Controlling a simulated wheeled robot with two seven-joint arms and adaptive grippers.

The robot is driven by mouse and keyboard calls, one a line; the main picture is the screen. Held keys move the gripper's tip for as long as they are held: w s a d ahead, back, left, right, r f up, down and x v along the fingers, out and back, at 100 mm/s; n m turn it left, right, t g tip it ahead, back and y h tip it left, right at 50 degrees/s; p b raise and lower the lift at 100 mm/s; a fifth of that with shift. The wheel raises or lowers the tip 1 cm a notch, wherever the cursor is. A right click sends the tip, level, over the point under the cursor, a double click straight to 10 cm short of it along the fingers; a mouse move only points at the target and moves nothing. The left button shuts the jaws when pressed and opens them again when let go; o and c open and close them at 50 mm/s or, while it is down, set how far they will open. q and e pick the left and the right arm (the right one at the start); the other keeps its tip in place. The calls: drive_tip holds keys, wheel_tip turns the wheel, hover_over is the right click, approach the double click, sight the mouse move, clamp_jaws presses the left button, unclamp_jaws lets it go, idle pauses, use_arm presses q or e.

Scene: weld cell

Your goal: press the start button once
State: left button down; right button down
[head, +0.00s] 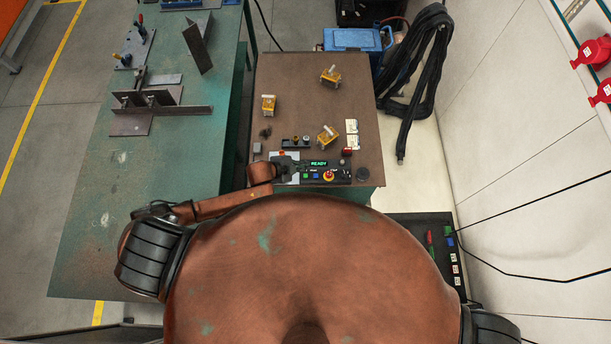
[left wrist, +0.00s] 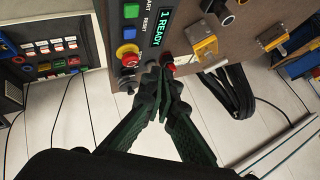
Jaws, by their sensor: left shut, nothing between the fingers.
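The control box (head: 340,177) stands at the near edge of the brown bench, with a lit READY display (head: 319,163). Its green start button (head: 306,176) is left of a blue button (head: 316,176) and the red-and-yellow emergency stop (head: 329,176). In the left wrist view the start button (left wrist: 131,11) is near the top edge, by a cut-off label, and the display (left wrist: 166,28) is beside it. My right gripper is out of view.
Several yellow-brown parts (head: 330,76) lie on the brown bench (head: 295,75). A green welding table (head: 80,220) with steel fixtures is at left. A black cable bundle (head: 415,70) hangs at right. Another button panel (left wrist: 45,55) shows in the left wrist view.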

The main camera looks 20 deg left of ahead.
use_arm(q)
drive_tip(key=b, duration=0.6)
hover_over(304, 176)
wheel_tip(304, 176, down, 7)
drive_tip(key=shift+d+r, duration=0.1)
drive_tip(key=shift+f+b, duration=0.3)
drive_tip(key=shift+f, duration=0.35)
drive_tip(key=shift+f, duration=0.1)
idle(0.3)
drive_tip(key=shift+f, duration=0.35)
drive_tip(key=shift+f, duration=0.15)
idle(0.4)
